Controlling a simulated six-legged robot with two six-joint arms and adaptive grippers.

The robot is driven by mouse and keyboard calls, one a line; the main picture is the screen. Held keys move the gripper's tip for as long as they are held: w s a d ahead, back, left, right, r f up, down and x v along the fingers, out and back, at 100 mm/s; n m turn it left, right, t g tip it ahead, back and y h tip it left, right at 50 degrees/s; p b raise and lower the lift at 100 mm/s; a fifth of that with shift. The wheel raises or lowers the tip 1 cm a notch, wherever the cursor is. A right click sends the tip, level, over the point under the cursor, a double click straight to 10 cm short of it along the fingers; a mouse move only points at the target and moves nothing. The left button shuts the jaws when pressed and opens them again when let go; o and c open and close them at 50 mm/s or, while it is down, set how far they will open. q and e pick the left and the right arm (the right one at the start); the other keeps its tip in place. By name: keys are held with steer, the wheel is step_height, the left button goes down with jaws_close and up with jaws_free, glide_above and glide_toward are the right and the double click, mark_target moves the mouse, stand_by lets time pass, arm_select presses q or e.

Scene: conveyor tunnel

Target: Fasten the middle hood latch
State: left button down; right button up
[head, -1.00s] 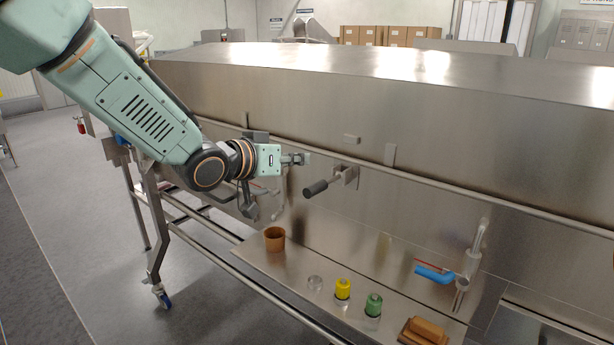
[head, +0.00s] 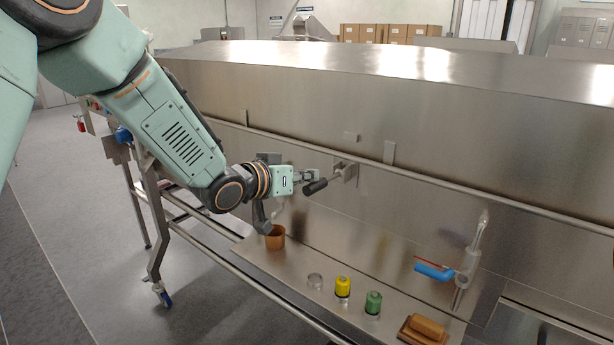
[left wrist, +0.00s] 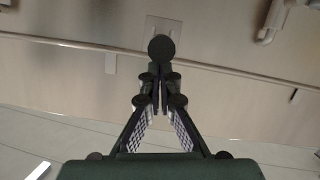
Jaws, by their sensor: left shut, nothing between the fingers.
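The middle hood latch (head: 342,172) sits on the front of the steel hood, with a dark cylindrical handle (head: 315,187) sticking out towards the lower left. My left gripper (head: 314,175) is shut and empty, right beside the handle in the head view. In the left wrist view the round dark end of the handle (left wrist: 161,48) shows just beyond the shut fingertips (left wrist: 160,82), with the latch plate (left wrist: 165,27) behind it. I cannot tell whether the fingers touch the handle. My right gripper is not in view.
A long rail (head: 440,178) runs along the hood's lower edge. Below, a steel shelf (head: 300,262) holds a brown cup (head: 275,237), yellow (head: 343,287) and green (head: 373,302) pots and a brown block (head: 427,328). A blue-handled valve (head: 435,271) stands to the right.

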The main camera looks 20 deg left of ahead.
arm_select(q)
steer(key=shift+s+a+f+t+b, duration=0.15)
steer(key=shift+f+t+b, duration=0.5)
steer(key=shift+b, duration=0.75)
step_height(320, 180, down, 8)
steer(key=t+h+b, duration=0.2)
steer(key=t+b, duration=0.3)
steer(key=b, duration=1.3)
steer(key=shift+w+d+f+t+h+b, duration=0.25)
steer(key=shift+w+t+h+b, duration=0.1)
steer(key=shift+w+h+b, duration=0.1)
